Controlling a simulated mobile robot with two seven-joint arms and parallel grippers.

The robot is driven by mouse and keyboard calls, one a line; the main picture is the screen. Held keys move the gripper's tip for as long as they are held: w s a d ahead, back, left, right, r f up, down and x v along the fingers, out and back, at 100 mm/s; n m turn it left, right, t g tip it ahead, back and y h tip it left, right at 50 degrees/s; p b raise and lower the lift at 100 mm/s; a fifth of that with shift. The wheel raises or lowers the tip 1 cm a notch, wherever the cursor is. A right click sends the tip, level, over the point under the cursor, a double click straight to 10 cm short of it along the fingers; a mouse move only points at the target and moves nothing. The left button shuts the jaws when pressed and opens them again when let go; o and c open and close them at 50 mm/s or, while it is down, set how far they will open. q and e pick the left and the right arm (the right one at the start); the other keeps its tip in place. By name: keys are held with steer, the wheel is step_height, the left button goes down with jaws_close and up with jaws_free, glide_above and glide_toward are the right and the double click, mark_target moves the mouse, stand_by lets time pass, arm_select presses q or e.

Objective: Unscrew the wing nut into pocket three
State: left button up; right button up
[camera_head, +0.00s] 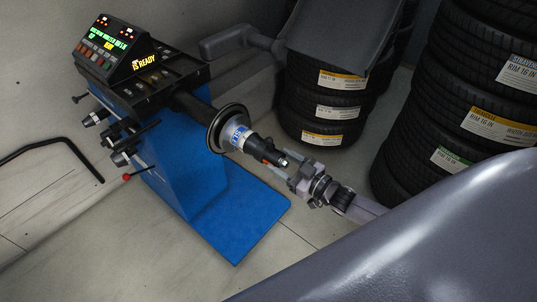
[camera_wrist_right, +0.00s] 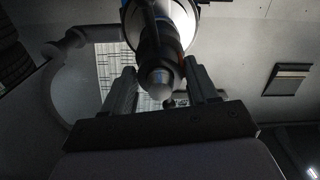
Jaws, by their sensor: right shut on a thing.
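The wing nut (camera_head: 268,154) is a dark piece on the end of the balancer's shaft, in front of a silver and blue collar (camera_head: 238,136). In the right wrist view the wing nut (camera_wrist_right: 160,62) lies between the two fingers, with a rounded metal shaft tip (camera_wrist_right: 161,82) showing. My right gripper (camera_head: 284,170) comes in from the lower right, is in line with the shaft end and is shut on the wing nut. The pocketed top tray (camera_head: 148,100) of the balancer is at the upper left; its pocket numbers cannot be read. My left gripper is not in view.
The blue balancer cabinet (camera_head: 185,165) carries a lit display panel (camera_head: 118,50). A grey wheel guard (camera_head: 335,35) hangs over a tyre stack (camera_head: 325,95). Another tall tyre stack (camera_head: 455,100) stands at the right. A black bent bar (camera_head: 55,143) is at the left.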

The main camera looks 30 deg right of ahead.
steer(key=n, duration=0.4)
steer(key=shift+f+b, duration=0.1)
steer(key=shift+b, duration=0.2)
steer(key=n+b, duration=0.1)
steer(key=n, duration=0.3)
steer(key=n+b, duration=0.2)
steer(key=n, duration=0.4)
steer(key=shift+f, duration=0.1)
steer(key=shift+n+b, duration=0.3)
steer(key=shift+n, duration=0.8)
steer(key=shift+r, duration=0.2)
steer(key=o, duration=0.8)
